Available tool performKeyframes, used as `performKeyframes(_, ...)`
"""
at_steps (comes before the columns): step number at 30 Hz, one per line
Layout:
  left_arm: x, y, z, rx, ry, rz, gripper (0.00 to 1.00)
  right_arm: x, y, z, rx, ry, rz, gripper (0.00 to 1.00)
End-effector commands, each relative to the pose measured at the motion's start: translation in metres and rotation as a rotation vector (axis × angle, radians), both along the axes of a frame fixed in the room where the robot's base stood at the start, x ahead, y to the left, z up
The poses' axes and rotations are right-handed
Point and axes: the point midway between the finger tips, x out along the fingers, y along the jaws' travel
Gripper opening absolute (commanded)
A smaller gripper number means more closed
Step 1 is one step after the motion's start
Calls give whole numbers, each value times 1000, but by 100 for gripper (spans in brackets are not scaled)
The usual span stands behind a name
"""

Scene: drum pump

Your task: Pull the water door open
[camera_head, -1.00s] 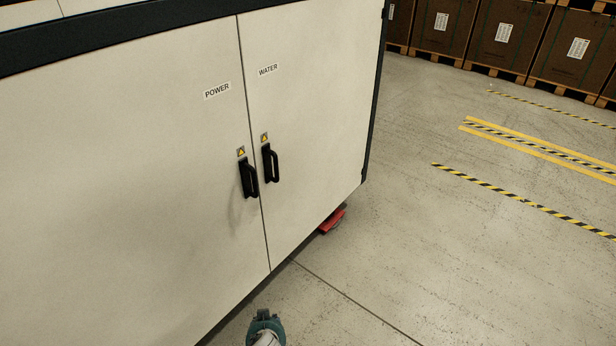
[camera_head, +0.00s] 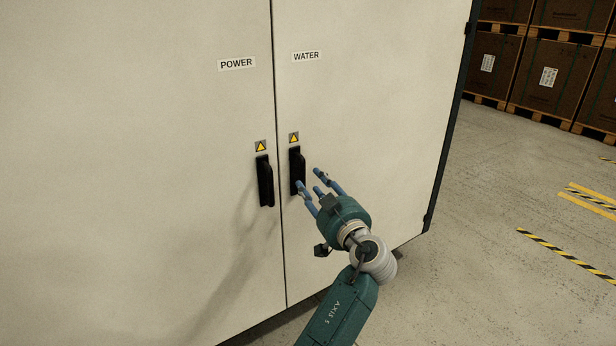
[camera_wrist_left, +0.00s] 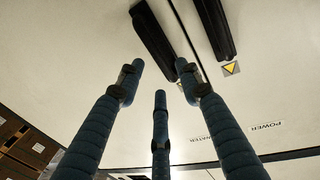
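The water door (camera_head: 370,90) is the right-hand door of a cream cabinet and is shut. Its black upright handle (camera_head: 296,165) is beside the seam, under a yellow warning sticker and the WATER label (camera_head: 306,56). My left gripper (camera_head: 310,180) is open and empty, its blue fingers pointing at the door just right of this handle. My right gripper is not in view.
The power door (camera_head: 150,150) is shut, with its black handle (camera_head: 265,182) close left of the water handle. Open concrete floor (camera_head: 510,200) with yellow-black striped lines (camera_head: 565,256) lies to the right. Stacked brown boxes (camera_head: 545,75) on pallets stand behind it.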

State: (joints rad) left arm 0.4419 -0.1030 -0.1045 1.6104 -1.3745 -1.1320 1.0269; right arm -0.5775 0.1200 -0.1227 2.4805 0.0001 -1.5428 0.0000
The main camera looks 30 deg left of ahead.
Motion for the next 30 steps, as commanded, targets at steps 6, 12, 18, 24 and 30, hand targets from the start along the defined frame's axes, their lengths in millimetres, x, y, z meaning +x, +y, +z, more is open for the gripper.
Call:
performKeyframes(6, 24, 35, 0, 1, 0, 0, 36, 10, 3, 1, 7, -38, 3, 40)
performKeyframes(12, 38, 52, -1, 0, 2, -2, 36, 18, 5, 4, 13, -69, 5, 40)
performKeyframes(18, 41, 57, -1, 0, 3, -3, 36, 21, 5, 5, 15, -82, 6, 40)
performKeyframes(24, 41, 57, -1, 0, 3, -3, 30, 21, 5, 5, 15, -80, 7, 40)
performKeyframes(30, 41, 56, -2, 0, 3, -3, 0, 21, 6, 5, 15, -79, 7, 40)
